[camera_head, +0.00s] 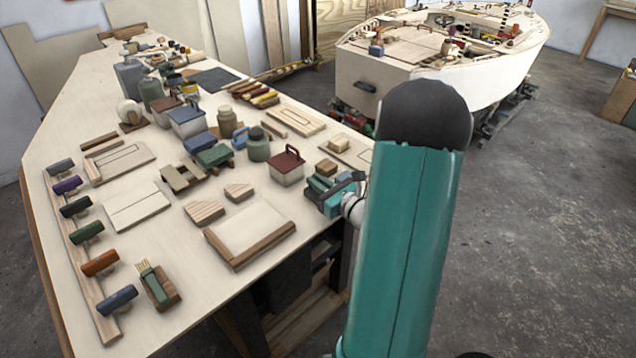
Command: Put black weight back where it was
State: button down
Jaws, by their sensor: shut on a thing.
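My gripper (325,203) is low at the bench's right edge, beside a small wooden block. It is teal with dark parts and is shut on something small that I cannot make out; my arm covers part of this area. I cannot identify the black weight for certain. A dark, nearly black rounded piece (75,206) lies in the row of coloured pieces on the wooden rail (82,262) at the left of the bench.
The pale bench (180,255) holds a framed board (250,232), wood wedges (205,211), a red-handled box (287,167), jars and tins. A brush holder (158,285) stands near the front. A plywood hull (400,72) is behind. Grey floor lies open at the right.

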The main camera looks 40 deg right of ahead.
jog(key=shift+f, duration=0.15)
jog(key=c, duration=1.5)
grip_release()
